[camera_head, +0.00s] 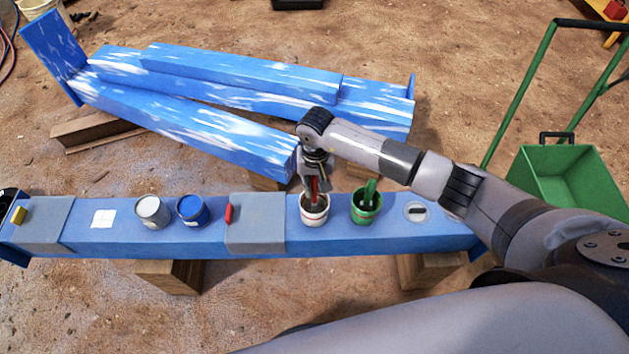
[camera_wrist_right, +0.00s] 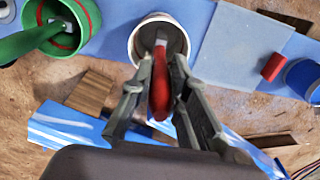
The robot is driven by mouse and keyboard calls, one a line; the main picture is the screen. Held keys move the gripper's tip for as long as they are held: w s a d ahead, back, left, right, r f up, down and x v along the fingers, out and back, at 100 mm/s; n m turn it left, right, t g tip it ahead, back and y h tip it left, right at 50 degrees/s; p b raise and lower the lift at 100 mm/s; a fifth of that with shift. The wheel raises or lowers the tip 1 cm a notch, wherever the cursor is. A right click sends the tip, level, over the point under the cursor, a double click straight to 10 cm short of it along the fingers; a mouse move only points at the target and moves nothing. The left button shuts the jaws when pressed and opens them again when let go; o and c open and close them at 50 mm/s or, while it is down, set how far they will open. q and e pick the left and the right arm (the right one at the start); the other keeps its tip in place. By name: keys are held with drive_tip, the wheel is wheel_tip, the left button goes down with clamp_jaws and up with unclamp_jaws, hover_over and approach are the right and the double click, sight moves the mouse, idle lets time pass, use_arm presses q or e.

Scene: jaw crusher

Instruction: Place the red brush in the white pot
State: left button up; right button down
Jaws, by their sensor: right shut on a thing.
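The red brush (camera_wrist_right: 160,88) is upright between the fingers of my right gripper (camera_wrist_right: 155,92). In the head view my right gripper (camera_head: 314,178) is over the white pot (camera_head: 314,217), shut on the red handle (camera_head: 315,186). The white pot has a dark inside and a reddish band and stands on the blue beam. The brush's lower end reaches into the pot's mouth; whether it touches the bottom is hidden. The pot's rim (camera_wrist_right: 137,22) also shows in the wrist view. My left gripper is not in view.
A green pot (camera_head: 366,213) with a green brush stands right of the white pot. A green cart (camera_head: 570,175) stands at right.

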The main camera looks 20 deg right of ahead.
drive_tip(key=shift+f, duration=0.55)
drive_tip(key=c, duration=1.5)
unclamp_jaws()
drive_tip(key=shift+o, duration=0.2)
drive_tip(key=shift+d+b, duration=0.1)
drive_tip(key=shift+b, duration=0.35)
drive_tip(key=shift+s, duration=0.2)
